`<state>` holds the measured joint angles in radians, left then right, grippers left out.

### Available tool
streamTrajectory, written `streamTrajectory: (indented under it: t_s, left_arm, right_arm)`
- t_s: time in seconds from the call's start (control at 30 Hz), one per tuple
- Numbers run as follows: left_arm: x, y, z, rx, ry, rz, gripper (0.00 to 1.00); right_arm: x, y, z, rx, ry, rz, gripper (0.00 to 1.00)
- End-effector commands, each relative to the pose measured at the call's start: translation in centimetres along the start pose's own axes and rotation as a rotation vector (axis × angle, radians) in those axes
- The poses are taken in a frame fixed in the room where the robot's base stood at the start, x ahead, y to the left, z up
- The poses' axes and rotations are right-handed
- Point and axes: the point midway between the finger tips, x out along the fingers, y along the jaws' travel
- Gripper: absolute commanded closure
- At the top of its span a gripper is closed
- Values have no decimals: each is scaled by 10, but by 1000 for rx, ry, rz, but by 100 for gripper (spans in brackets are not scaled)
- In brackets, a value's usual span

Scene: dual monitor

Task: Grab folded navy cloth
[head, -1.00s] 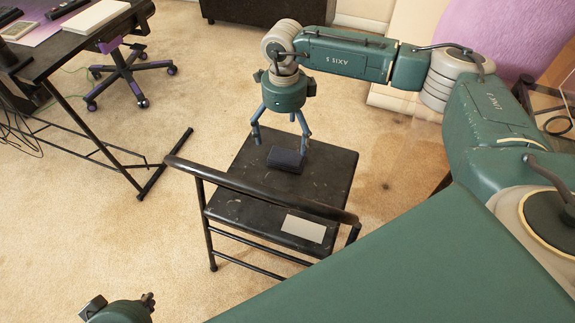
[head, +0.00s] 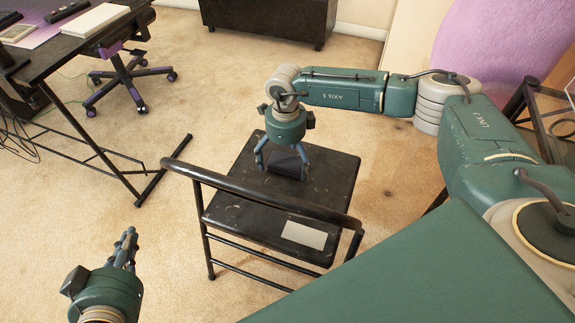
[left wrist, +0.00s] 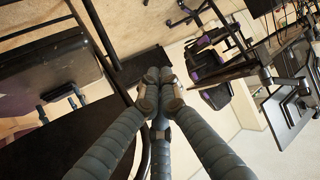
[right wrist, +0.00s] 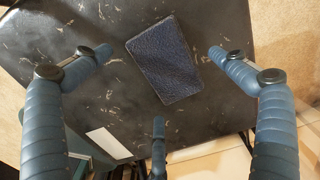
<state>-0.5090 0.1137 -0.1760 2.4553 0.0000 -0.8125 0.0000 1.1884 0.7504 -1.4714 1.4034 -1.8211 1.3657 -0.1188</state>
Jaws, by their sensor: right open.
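The folded navy cloth (head: 291,163) lies flat on the seat of a black chair (head: 245,218). In the right wrist view the cloth (right wrist: 165,60) is a dark blue, textured rectangle, turned at a slant. My right gripper (head: 282,165) is open and points down over the cloth. In the right wrist view its spread fingers (right wrist: 158,75) stand on either side of the cloth, with a third finger below it. I cannot tell whether any finger touches it. My left gripper (head: 128,245) is shut and empty at the lower left; its fingertips meet in the left wrist view (left wrist: 160,85).
The chair's black back rail (head: 250,193) crosses between my left gripper and the seat. A black desk (head: 75,45) and a purple-black office chair (head: 125,80) stand at the left. Carpet between is mostly clear.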

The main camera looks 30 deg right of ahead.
Motion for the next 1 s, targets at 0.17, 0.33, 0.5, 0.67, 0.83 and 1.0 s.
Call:
streamTrajectory:
  t_s: [0.17, 0.33, 0.5, 0.67, 0.83, 1.0]
  left_arm:
    - [2, 2, -13, 0, 56, 3, 100]
    - [2, 2, -14, 0, 59, 3, 100]
    - [2, 2, -14, 0, 58, 3, 100]
    - [2, 2, -14, 0, 57, 3, 100]
    - [2, 2, -14, 0, 56, 3, 100]
    - [2, 2, -14, 0, 56, 3, 100]
  right_arm:
    - [8, 0, 0, 0, -1, 0, 3]
    - [8, 0, 0, 0, -1, 0, 3]
    - [8, 0, 0, 0, -1, 0, 25]
    - [8, 0, 0, 0, -1, 0, 48]
    - [8, 0, 0, 0, -1, 0, 48]
    - [7, 0, 0, 0, -1, 0, 48]
